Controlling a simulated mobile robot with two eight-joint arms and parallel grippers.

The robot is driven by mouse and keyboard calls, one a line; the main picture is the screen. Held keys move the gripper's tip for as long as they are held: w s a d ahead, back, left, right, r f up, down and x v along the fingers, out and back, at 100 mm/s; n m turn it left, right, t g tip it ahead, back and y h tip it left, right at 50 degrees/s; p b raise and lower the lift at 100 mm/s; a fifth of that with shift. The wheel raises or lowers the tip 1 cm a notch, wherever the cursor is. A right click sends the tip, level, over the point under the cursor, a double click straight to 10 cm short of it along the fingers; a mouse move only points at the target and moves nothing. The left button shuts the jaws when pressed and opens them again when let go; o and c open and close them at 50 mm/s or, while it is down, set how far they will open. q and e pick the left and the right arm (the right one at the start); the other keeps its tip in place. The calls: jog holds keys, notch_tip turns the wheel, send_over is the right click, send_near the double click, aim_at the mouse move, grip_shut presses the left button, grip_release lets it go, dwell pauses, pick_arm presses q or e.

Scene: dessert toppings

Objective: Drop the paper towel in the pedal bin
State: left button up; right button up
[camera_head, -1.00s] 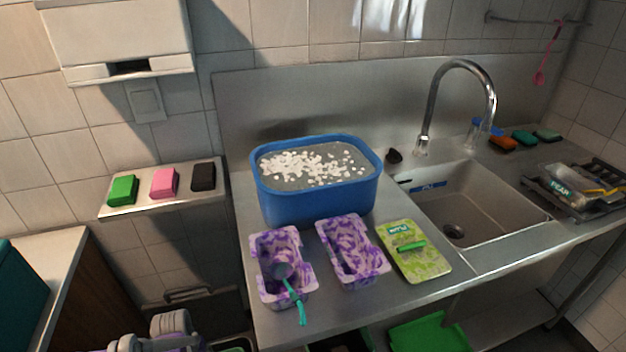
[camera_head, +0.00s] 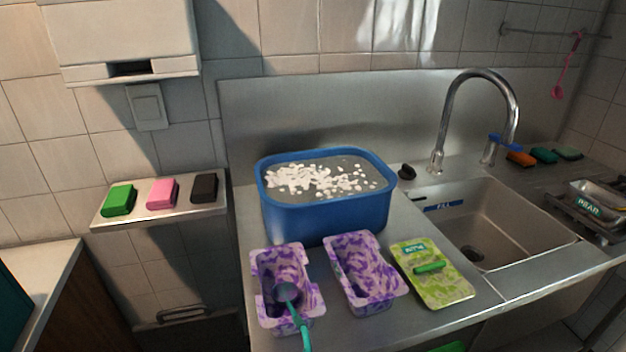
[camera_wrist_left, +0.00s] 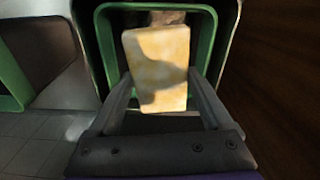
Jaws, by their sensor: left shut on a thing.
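The paper towel (camera_wrist_left: 160,62), a pale block with yellow-orange stains, is between the fingers of my left gripper (camera_wrist_left: 160,88) in the left wrist view. The gripper is shut on it. Beyond it in that view is the opening of a dark bin with a green inner rim (camera_wrist_left: 208,38), apparently the pedal bin. The towel overlaps this opening; how far it is above or inside the rim I cannot tell. Something brownish shows at the opening's far end. Neither gripper shows in the head view.
A second green-rimmed container (camera_wrist_left: 14,80) stands at the left in the wrist view, and a dark brown panel (camera_wrist_left: 285,80) is close on the right. In the head view, a blue tub (camera_head: 325,213), purple trays and a sink (camera_head: 500,225) fill the steel counter.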

pick_arm(q)
jog(key=o, duration=1.1)
notch_tip(320, 180, up, 11)
jog(key=p, duration=0.3)
jog(key=shift+s, duration=0.3)
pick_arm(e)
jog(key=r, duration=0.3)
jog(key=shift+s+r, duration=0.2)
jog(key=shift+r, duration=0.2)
pick_arm(q)
jog(key=shift+d, duration=0.1)
jog(key=s+d+r+m+t, duration=0.4)
jog(key=s+d+r+m, duration=0.1)
jog(key=s+d+r, duration=0.8)
notch_tip(320, 180, up, 18)
jog(key=w+p, duration=0.1)
jog(key=p, duration=1.5)
jog(key=shift+d+t+p, duration=0.2)
jog(key=shift+t+p, duration=0.15)
jog(key=shift+t, duration=0.05)
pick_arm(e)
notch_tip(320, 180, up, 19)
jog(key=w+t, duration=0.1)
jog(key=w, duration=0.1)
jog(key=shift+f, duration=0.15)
